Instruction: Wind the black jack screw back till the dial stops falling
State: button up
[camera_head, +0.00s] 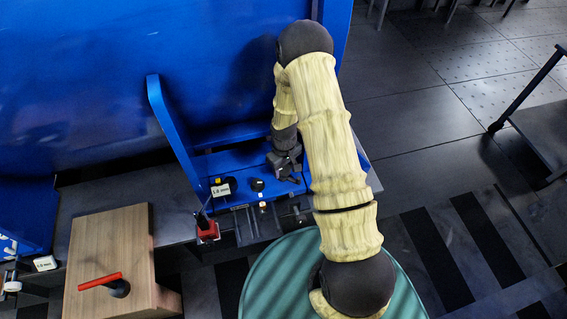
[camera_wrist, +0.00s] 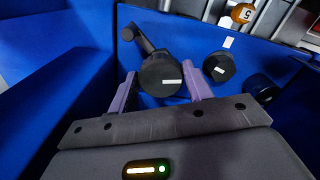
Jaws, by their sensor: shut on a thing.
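The black jack screw (camera_wrist: 161,77) shows in the wrist view as a round black head with a white mark on its face. The two purple fingers of my gripper (camera_wrist: 160,92) stand on either side of it and are shut on it. In the head view my gripper (camera_head: 286,163) is over the blue motor foot, and the screw head is hidden behind it. A small white readout (camera_head: 220,189) beside a black round part seems to read 1.8 mm; the digits are small. No dial face can be made out in the wrist view.
Other black round heads (camera_wrist: 219,66) sit right of the gripped one. A blue upright plate (camera_head: 170,125) rises left of my arm. A red block (camera_head: 208,231) stands near the front edge. A wooden box (camera_head: 110,245) with a red-handled tool (camera_head: 100,281) is at lower left.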

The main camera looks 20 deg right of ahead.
aim_at(284, 169)
jog(key=shift+w+r+n+p, duration=0.15)
jog(key=shift+n+p, duration=0.7)
jog(key=shift+n, duration=0.85)
jog(key=o, duration=1)
notch_tip(284, 169, up, 12)
jog(key=p, duration=0.3)
dwell(0.5)
